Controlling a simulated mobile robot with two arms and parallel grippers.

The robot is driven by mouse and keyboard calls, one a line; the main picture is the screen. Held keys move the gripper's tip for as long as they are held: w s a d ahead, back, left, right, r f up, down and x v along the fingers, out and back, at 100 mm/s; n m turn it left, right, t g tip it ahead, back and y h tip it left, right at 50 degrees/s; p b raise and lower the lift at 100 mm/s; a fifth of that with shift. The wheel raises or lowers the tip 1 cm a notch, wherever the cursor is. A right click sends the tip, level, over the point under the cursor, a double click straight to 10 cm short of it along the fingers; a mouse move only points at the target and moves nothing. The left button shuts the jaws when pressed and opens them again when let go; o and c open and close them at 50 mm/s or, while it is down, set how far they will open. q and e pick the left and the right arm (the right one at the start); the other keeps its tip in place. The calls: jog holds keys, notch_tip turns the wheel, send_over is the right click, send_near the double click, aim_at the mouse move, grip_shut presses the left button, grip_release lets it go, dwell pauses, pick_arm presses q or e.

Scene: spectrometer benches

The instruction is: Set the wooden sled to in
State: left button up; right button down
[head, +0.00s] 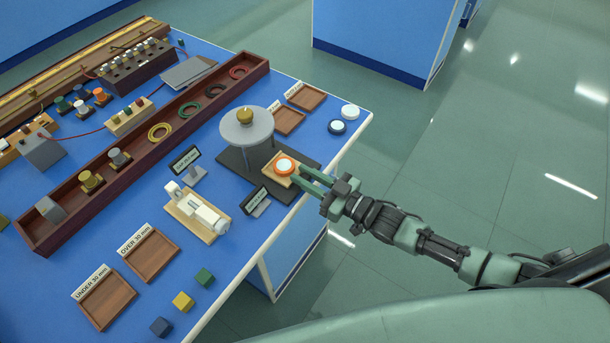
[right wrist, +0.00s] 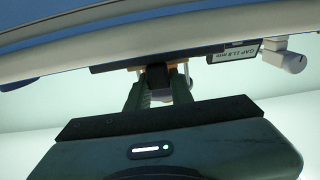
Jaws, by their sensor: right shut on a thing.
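The wooden sled (head: 269,171) is a small tan board on the dark base plate (head: 236,160), at the bench's near right edge. An orange ring with a white disc (head: 285,166) lies on it. A grey round plate with a brass knob (head: 245,116) stands on legs just behind the sled, toward the left. My right gripper (head: 303,179) is shut at the sled's near end. In the right wrist view the fingers (right wrist: 157,82) close on a dark block, with a tan edge of the sled (right wrist: 173,66) behind. My left gripper is out of view.
A small sign (head: 259,200) and a white measuring device (head: 205,214) stand left of the sled. White and dark discs (head: 338,127) and wooden trays (head: 289,122) lie beyond. A long brown rack (head: 134,154) crosses the bench. Open floor lies to the right.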

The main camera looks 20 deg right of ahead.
aim_at(275, 160)
dwell(0.5)
jog(key=b+x, duration=0.2)
jog(key=x, duration=0.5)
jog(key=shift+w+a+f, duration=0.1)
jog(key=shift+w+a, duration=0.1)
jog(key=shift+w, duration=0.05)
jog(key=shift+s+d, duration=0.2)
jog(key=c, duration=1.2)
grip_release()
jog(key=shift+w+a, duration=0.1)
jog(key=shift+c, duration=0.2)
jog(key=b+v, duration=0.1)
jog(key=v, duration=0.7)
